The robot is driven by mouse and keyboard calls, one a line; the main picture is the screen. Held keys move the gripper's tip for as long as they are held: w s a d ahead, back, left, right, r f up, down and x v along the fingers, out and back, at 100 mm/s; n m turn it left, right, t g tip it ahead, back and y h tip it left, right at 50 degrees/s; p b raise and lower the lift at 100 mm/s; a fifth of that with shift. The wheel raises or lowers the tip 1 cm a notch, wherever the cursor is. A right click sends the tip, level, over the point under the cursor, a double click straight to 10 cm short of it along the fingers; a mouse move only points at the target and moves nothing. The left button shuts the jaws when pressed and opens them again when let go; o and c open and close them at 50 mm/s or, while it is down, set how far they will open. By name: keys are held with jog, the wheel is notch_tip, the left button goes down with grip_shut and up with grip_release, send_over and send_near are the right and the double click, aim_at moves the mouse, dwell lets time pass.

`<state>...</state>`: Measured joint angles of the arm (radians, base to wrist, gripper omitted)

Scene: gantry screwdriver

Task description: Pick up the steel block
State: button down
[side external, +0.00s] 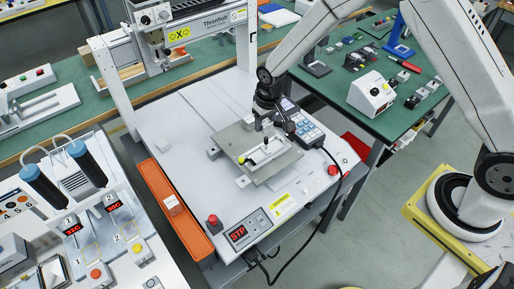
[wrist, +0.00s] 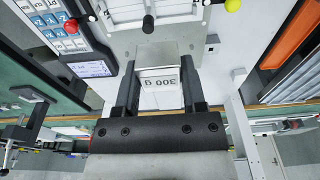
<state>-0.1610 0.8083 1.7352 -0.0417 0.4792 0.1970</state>
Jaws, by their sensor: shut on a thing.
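The steel block (wrist: 158,80) is a small grey block with a white face marked "300 g", seen upside down in the wrist view. My gripper (wrist: 160,68) has one dark finger on each side of it and is shut on it. In the side external view my gripper (side external: 265,112) points down over the far part of a grey metal plate on the white machine bed. The block is small and mostly hidden there by the gripper. I cannot tell whether it touches the plate.
The grey plate (side external: 231,141) carries a white fixture with a yellow knob and a black handle. A keypad pendant (side external: 302,123) with a black cable stands close to the right of my gripper. An orange tray (side external: 172,212) lies along the bed's left side. The gantry (side external: 190,35) stands behind.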

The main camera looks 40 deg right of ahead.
dwell(0.7)
jog(key=shift+s+a+n, duration=0.35)
jog(key=shift+a+n, duration=0.25)
jog(key=shift+a, duration=0.2)
jog(key=s+a+f+n+g+y, duration=0.1)
jog(key=s+a+f+n+g, duration=0.1)
jog(key=s+a+n, duration=1.6)
jog(key=shift+s+a+f+n, duration=0.3)
jog(key=shift+a+f+n, duration=0.4)
jog(key=shift+a+n, duration=1)
jog(key=w+a+f, duration=0.2)
jog(key=w+f, duration=0.1)
jog(key=w+a+f, duration=0.2)
jog(key=w+a, duration=0.1)
jog(key=w, duration=0.1)
jog(key=w+a+f, duration=0.2)
jog(key=w+f, duration=0.1)
jog(key=shift+w+a+f, duration=0.15)
jog(key=shift+a+f, duration=0.15)
jog(key=shift+w+a+f, duration=0.25)
jog(key=shift+w+f, duration=0.1)
jog(key=shift+f, duration=0.1)
